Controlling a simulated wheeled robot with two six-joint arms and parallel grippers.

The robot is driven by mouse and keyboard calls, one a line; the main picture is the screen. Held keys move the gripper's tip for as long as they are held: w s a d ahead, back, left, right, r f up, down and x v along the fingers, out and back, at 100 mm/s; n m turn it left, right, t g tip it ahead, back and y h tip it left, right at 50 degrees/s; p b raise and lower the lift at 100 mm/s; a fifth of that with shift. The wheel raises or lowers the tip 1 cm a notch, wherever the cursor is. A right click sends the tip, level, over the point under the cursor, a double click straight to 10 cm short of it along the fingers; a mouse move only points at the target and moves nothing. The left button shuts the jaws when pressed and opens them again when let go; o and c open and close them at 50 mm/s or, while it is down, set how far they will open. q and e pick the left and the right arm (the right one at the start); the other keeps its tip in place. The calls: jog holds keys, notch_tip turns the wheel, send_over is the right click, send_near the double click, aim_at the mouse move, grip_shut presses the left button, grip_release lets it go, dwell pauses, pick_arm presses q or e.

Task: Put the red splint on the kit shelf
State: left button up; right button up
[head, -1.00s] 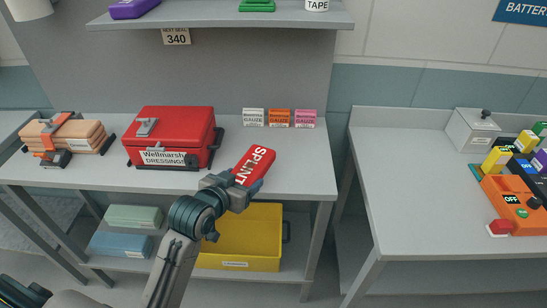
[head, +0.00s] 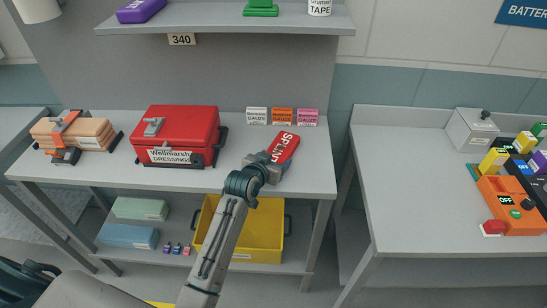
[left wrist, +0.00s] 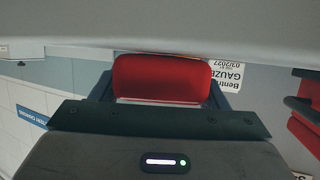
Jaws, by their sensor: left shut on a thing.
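The red splint (head: 284,148), with white "SPLINT" lettering, is held in my left gripper (head: 267,164) in the head view. It tilts up to the right, in front of the gauze boxes; its height over the bench is hard to tell. In the left wrist view the splint's red end (left wrist: 161,78) sits between the two dark fingers, which are shut on it. The upper shelf (head: 215,29) on the back panel has a tag below it reading 340. My right gripper is not in view.
The shelf holds a purple item (head: 141,9), a green item (head: 261,9) and a tape roll (head: 319,7), with gaps between. On the bench (head: 310,182) are a red dressings box (head: 176,130), a strapped tan bundle (head: 75,133) and gauze boxes (head: 282,116). A yellow bin (head: 262,235) stands below.

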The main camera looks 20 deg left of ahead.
pick_arm(q)
jog(key=shift+f, duration=0.1)
jog(key=o, duration=1)
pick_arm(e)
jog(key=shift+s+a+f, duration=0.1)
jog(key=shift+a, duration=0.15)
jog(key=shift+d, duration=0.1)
pick_arm(q)
jog(key=shift+s, duration=0.25)
jog(key=b+v, duration=0.2)
jog(key=v, duration=0.8)
jog(key=shift+s+r, duration=0.1)
jog(key=shift+r, duration=0.1)
jog(key=shift+s+a+r, duration=0.1)
jog(key=shift+s+r, duration=0.2)
jog(key=shift+s, duration=0.3)
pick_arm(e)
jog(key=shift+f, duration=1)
